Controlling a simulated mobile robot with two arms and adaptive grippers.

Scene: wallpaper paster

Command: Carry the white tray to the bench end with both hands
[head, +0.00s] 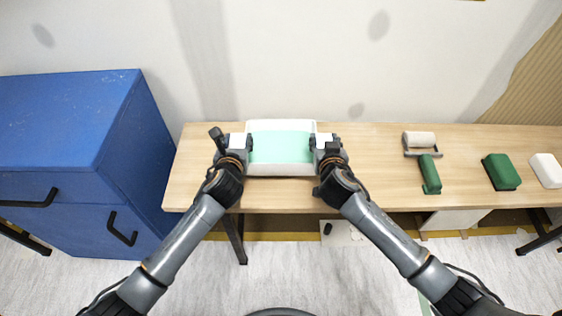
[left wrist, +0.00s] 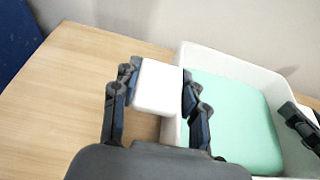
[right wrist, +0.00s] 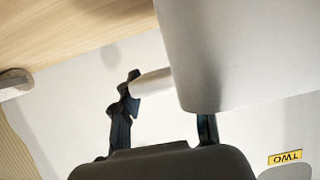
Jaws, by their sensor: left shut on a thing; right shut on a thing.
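The white tray (head: 281,171) is at the left part of the wooden bench, with a mint-green fill inside. I cannot tell whether its base touches the bench top. My left gripper (head: 237,142) is shut on the tray's left white handle; the left wrist view shows its fingers on both sides of that handle (left wrist: 156,88). My right gripper (head: 325,143) is shut on the right handle, which also shows in the right wrist view (right wrist: 152,83). The tray's wall (right wrist: 235,50) hides part of one right finger.
The bench (head: 375,165) has a paint roller with a green grip (head: 430,175), a green block (head: 501,172) and a white block (head: 547,170) to the right. A blue cabinet (head: 70,120) stands left of the bench. Bare bench lies between tray and roller.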

